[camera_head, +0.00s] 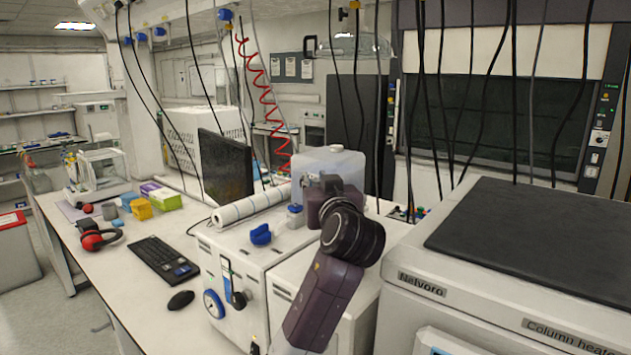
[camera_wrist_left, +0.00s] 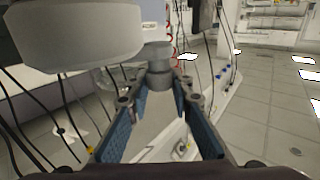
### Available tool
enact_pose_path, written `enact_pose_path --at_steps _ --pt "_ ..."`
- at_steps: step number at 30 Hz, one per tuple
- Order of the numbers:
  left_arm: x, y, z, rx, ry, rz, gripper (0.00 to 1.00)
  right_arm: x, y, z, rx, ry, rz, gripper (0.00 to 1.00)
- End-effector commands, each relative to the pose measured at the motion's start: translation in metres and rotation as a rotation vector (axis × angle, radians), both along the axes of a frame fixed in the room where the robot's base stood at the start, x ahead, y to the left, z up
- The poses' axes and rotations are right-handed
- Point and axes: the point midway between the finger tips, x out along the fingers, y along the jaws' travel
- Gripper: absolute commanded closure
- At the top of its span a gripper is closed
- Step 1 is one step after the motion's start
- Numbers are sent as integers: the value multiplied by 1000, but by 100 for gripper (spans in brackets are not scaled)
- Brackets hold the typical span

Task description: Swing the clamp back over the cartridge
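My left arm rises from the bottom middle of the head view, and its gripper (camera_head: 328,185) is by the translucent white container on the bench unit, largely hidden behind my wrist. In the left wrist view the blue-padded fingers of my left gripper (camera_wrist_left: 160,105) stand apart with a clear gap. A grey cylindrical metal part (camera_wrist_left: 156,55) shows at or just beyond the fingertips; I cannot tell whether they touch it or whether it is the clamp. I cannot make out the clamp or cartridge clearly in the head view. My right gripper is not in view.
A white unit with a gauge (camera_head: 213,304) and blue knob (camera_head: 261,234) stands beside my arm. The translucent container (camera_head: 345,165) is close behind my gripper. A large column heater (camera_head: 470,290) fills the right. A keyboard (camera_head: 163,260) and red earmuffs (camera_head: 97,240) lie left.

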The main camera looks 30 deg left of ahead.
Motion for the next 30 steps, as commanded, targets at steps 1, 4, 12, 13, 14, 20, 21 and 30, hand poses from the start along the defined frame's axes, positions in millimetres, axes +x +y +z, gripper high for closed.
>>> enact_pose_path --at_steps 1,4,12,13,14,20,21,30 --pt "0 0 -1 0 1 0 73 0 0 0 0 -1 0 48" --pt "0 0 0 1 1 0 62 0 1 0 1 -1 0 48" --pt "0 0 0 0 0 -1 61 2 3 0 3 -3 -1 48" --pt "-1 -1 0 0 0 -1 61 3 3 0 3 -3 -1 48" --pt "-2 -2 0 1 -1 -1 61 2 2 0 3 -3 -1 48" --pt "-21 -24 0 -2 -2 -5 61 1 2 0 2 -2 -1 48" --pt "-27 -30 0 -1 -1 -5 61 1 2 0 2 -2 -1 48" --pt "-69 -73 -1 -2 -1 -4 61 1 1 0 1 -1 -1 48"
